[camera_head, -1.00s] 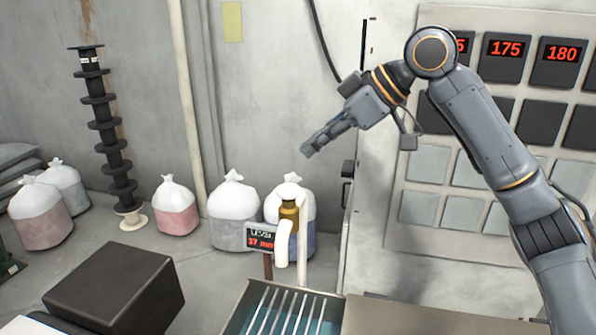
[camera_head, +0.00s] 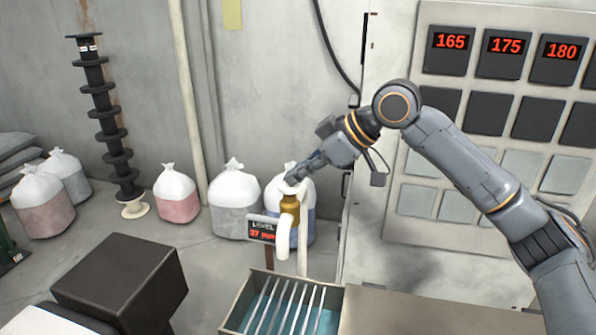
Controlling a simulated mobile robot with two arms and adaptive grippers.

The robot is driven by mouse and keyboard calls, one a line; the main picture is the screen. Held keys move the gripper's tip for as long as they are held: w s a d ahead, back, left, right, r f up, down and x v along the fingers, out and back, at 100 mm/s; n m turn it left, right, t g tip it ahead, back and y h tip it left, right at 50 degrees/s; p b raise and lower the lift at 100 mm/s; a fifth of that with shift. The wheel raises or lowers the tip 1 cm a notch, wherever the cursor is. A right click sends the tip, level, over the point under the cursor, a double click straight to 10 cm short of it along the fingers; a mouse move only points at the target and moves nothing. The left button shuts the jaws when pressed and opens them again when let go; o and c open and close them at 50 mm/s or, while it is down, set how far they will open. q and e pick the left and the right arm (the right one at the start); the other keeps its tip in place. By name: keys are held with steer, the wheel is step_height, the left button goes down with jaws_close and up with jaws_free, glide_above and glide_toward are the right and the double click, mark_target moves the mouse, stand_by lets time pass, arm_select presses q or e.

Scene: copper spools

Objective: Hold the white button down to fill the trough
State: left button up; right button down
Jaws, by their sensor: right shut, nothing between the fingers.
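The white button (camera_head: 286,189) caps a brass fitting (camera_head: 290,207) above a white spout. My right gripper (camera_head: 293,180) is shut and empty. Its fingertips are at the button's top and hide part of it; I cannot tell whether they touch it or press it down. The trough (camera_head: 240,301) stands below the spout, with blue liquid under several pale bars. A level display (camera_head: 262,230) beside the spout reads 37 mm in red. My left gripper is not in view.
Several white bags (camera_head: 233,200) stand along the wall, beside a tall black spool rack (camera_head: 108,130). A dark box (camera_head: 120,280) stands at the lower left. A panel with red readouts (camera_head: 505,46) is behind my right arm.

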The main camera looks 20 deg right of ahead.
mark_target(298, 191)
steer(key=shift+s+f, duration=0.1)
steer(key=shift+f, duration=0.7)
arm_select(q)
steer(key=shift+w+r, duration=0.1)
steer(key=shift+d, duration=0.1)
arm_select(e)
steer(key=shift+s+f, duration=0.1)
steer(key=shift+f, duration=0.15)
stand_by(1.2)
stand_by(3.1)
steer(key=shift+r+p, duration=0.3)
steer(key=shift+p, duration=0.1)
arm_select(q)
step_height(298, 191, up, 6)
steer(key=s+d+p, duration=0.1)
steer(key=p, duration=0.4)
arm_select(e)
step_height(298, 191, up, 5)
steer(key=shift+s+a+f, duration=0.1)
arm_select(q)
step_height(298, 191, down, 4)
steer(key=b, duration=0.4)
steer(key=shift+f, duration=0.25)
arm_select(e)
steer(key=v, duration=0.9)
steer(key=shift+s+d, duration=0.25)
